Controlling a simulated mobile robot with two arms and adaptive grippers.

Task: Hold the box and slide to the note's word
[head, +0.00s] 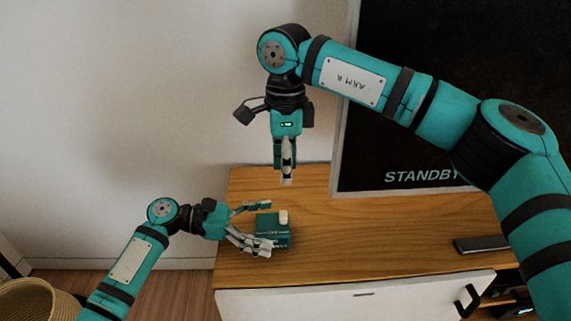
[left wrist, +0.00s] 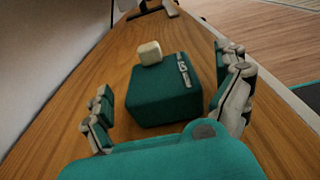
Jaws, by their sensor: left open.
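A teal box (head: 270,226) sits on the wooden cabinet top near its left end. A cream block (head: 283,216) is at the box's far edge. In the left wrist view, the box (left wrist: 165,95) has the cream block (left wrist: 150,52) at its far side and a pale marked strip (left wrist: 184,70) on top. The marks are too small to read. My left gripper (head: 266,229) is open, with fingers on either side of the box; gaps show in the wrist view. My right gripper (head: 287,181) points down above the cabinet's back, its fingers edge-on. I cannot make out a note.
The cabinet top (head: 360,240) is clear in the middle. A dark screen reading STANDBY (head: 400,110) stands at the back right, with a dark remote (head: 482,244) in front of it. A wall rises behind. A woven basket (head: 30,300) stands at the lower left.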

